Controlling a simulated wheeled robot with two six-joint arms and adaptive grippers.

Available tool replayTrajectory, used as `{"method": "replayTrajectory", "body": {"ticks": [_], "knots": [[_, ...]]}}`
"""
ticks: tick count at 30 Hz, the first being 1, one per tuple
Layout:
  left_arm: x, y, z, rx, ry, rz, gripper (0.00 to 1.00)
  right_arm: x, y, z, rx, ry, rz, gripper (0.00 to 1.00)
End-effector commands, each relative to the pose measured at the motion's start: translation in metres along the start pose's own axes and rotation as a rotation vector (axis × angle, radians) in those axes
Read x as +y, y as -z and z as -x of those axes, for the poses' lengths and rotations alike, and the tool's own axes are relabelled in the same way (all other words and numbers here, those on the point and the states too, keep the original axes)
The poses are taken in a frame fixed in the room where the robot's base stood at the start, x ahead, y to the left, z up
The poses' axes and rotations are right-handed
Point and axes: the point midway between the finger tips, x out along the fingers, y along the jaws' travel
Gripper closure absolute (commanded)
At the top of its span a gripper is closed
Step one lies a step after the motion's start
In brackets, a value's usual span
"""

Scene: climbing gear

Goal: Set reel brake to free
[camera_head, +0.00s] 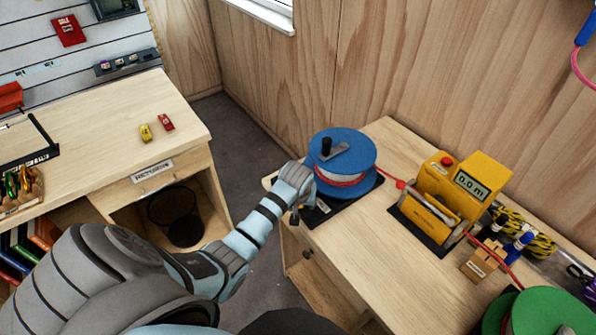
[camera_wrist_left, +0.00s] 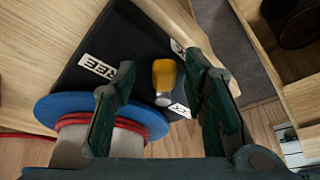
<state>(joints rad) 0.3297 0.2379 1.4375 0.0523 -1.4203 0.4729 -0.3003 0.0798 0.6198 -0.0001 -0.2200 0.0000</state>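The blue reel (camera_head: 348,148) with red cord stands on a black base plate (camera_head: 362,196) at the left end of the right-hand bench. The left wrist view shows the reel's blue flange (camera_wrist_left: 52,108) at lower left. There, a yellow brake knob (camera_wrist_left: 164,74) stands between a white FREE label (camera_wrist_left: 97,66) on the left and a second, partly hidden label (camera_wrist_left: 180,110) at lower right. My left gripper (camera_wrist_left: 160,62) is open, its fingers on either side of the knob with gaps visible. In the head view the knob is hidden by my left wrist. My right gripper is out of view.
A yellow meter (camera_head: 466,188) reading 0.0 m stands right of the reel, with the red cord running to it. A green reel (camera_head: 540,312) is at lower right. A crank handle (camera_head: 328,148) tops the blue reel.

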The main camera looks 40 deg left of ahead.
Motion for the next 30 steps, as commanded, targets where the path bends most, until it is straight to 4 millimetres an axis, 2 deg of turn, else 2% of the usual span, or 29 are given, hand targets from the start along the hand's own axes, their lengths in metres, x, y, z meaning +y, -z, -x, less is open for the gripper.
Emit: {"method": "replayTrajectory", "body": {"ticks": [5,15,18,30], "knots": [[0.000,0.002,0.013,0.003,-0.001,0.000,0.60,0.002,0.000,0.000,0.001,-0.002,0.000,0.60],[0.003,0.004,0.100,0.004,-0.001,-0.001,0.60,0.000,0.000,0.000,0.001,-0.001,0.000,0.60],[0.003,0.003,0.114,0.002,0.000,-0.001,0.60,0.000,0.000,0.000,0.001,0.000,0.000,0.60],[0.003,0.003,0.119,-0.001,0.001,-0.001,0.60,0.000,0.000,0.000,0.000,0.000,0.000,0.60]]}}
